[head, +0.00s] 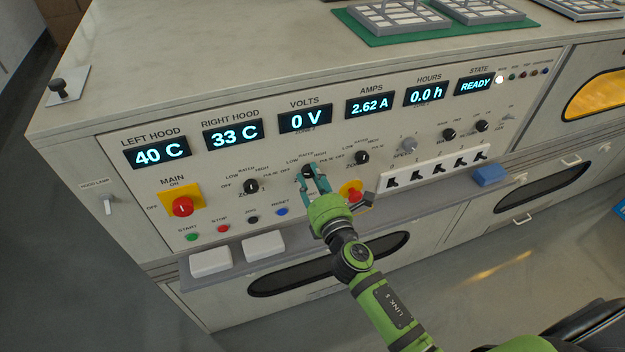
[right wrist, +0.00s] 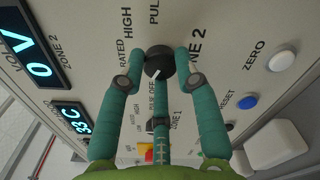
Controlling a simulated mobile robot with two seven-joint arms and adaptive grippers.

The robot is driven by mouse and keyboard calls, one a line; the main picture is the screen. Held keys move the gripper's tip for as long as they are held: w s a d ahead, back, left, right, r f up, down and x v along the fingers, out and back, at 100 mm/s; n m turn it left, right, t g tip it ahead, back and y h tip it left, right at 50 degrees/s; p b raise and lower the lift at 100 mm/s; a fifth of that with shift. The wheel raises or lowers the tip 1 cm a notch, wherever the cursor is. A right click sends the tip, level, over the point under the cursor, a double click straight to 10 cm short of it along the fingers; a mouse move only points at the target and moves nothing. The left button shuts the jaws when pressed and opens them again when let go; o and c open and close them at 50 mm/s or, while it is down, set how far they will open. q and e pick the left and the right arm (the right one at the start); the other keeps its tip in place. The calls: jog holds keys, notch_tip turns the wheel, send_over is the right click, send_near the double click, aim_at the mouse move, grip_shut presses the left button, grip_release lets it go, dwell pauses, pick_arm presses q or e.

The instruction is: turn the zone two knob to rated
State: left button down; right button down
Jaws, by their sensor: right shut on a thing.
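The zone two knob (head: 308,170) is a round black knob on the sloped panel, below the VOLTS display, which reads 0 V. My right gripper (head: 314,180) reaches it from below in the head view. In the right wrist view, the fingers are closed around the knob (right wrist: 160,62), with a fingertip on each side and one below. The knob's white mark points down and slightly left, away from HIGH and PULSE. RATED shows to the knob's left. The LOW label is hidden there, so the exact setting is unclear. My left gripper is not in view.
The zone one knob (head: 251,186) is to the left and another black knob (head: 362,157) to the right. A red emergency button (head: 352,192) on yellow is close to my right gripper. A red main switch (head: 183,207) and white blocks (head: 263,245) are left.

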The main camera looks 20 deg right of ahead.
jog(key=m, duration=0.6)
jog(key=shift+d+m+b, duration=0.1)
jog(key=shift+m+b, duration=0.2)
jog(key=shift+b, duration=0.05)
jog(key=m, duration=0.6)
dwell(0.4)
jog(key=c, duration=0.9)
grip_release()
jog(key=s, duration=1.2)
jog(key=shift+d, duration=0.2)
